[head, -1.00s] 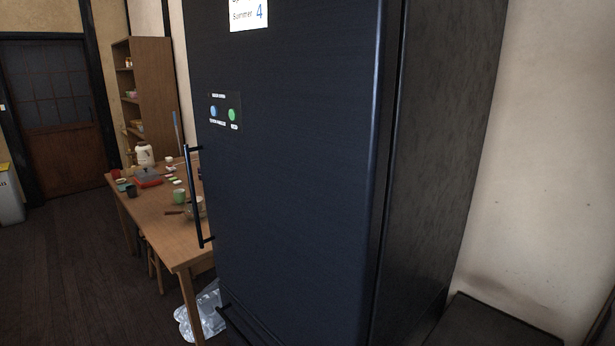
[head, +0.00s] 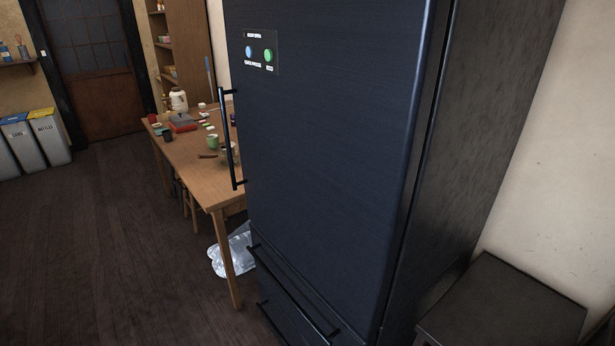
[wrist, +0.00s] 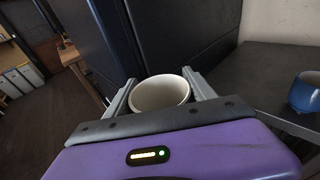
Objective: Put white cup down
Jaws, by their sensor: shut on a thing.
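The white cup (wrist: 160,92) shows in the wrist view with its open rim facing the camera. My gripper (wrist: 160,88) is shut on it, with one grey finger on each side. The cup is in front of the dark fridge in that view. Its lower part is hidden behind my gripper's body. Neither the cup nor my gripper shows in the head view.
The dark fridge (head: 330,150) fills the middle. A low dark cabinet (head: 505,305) stands to its right; a blue cup (wrist: 306,92) is on a dark surface at right. A wooden table (head: 190,150) holds several items. Bins (head: 48,135) stand far left. The left floor is clear.

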